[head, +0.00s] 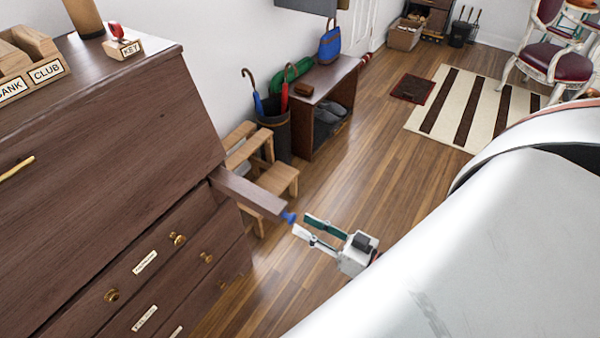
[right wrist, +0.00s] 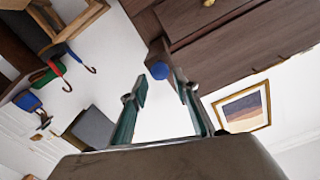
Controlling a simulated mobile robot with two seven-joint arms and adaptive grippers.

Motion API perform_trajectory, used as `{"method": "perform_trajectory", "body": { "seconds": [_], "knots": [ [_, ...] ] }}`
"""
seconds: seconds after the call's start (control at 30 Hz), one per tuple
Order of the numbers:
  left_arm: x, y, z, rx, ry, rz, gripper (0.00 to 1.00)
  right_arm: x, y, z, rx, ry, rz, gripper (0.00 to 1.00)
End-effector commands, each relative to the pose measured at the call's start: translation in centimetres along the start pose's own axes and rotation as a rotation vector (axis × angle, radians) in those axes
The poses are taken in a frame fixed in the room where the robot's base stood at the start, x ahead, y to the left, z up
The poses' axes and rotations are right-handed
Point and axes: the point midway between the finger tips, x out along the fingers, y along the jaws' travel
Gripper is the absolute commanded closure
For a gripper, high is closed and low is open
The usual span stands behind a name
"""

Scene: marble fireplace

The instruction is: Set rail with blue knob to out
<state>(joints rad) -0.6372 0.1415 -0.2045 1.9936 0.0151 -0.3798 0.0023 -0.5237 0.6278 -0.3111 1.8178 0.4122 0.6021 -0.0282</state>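A dark wooden rail (head: 248,194) sticks out from the front of the brown desk (head: 110,130), beside the top drawer. A blue knob (head: 289,217) sits on its outer end. My right gripper (head: 302,224) is open just off the knob, its fingertips pointing at it. In the right wrist view the knob (right wrist: 159,70) shows just beyond and between the open fingertips (right wrist: 157,92), with nothing held. Whether a finger touches the knob I cannot tell. My left gripper is not in view.
Labelled drawers with brass knobs (head: 177,239) lie below the rail. A wooden step stool (head: 272,175), an umbrella stand (head: 277,130) and a bench (head: 325,100) stand behind it. The wood floor (head: 370,150) around my right gripper is clear.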

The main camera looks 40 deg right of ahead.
Motion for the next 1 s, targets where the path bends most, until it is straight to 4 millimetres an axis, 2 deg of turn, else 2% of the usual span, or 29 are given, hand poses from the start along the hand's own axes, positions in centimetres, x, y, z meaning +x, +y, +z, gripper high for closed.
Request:
{"method": "perform_trajectory", "body": {
  "seconds": [0.03, 0.2, 0.4, 0.6, 1.0],
  "knots": [
    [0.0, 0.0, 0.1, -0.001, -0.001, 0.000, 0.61, -1.3, 0.0, 0.2, 0.000, -0.006, 0.001, 0.71],
    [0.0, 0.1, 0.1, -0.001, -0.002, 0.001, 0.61, -4.8, 0.0, 0.1, 0.000, -0.005, 0.001, 0.71],
    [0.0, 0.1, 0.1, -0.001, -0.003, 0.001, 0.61, -7.7, 0.0, 0.1, 0.000, -0.003, 0.002, 0.71],
    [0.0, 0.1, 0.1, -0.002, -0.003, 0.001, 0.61, -8.9, 0.0, 0.0, -0.001, -0.001, 0.000, 0.71],
    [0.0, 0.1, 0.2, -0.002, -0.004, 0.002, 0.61, -8.9, 0.0, 0.0, 0.000, -0.001, 0.000, 0.71]
  ]
}}
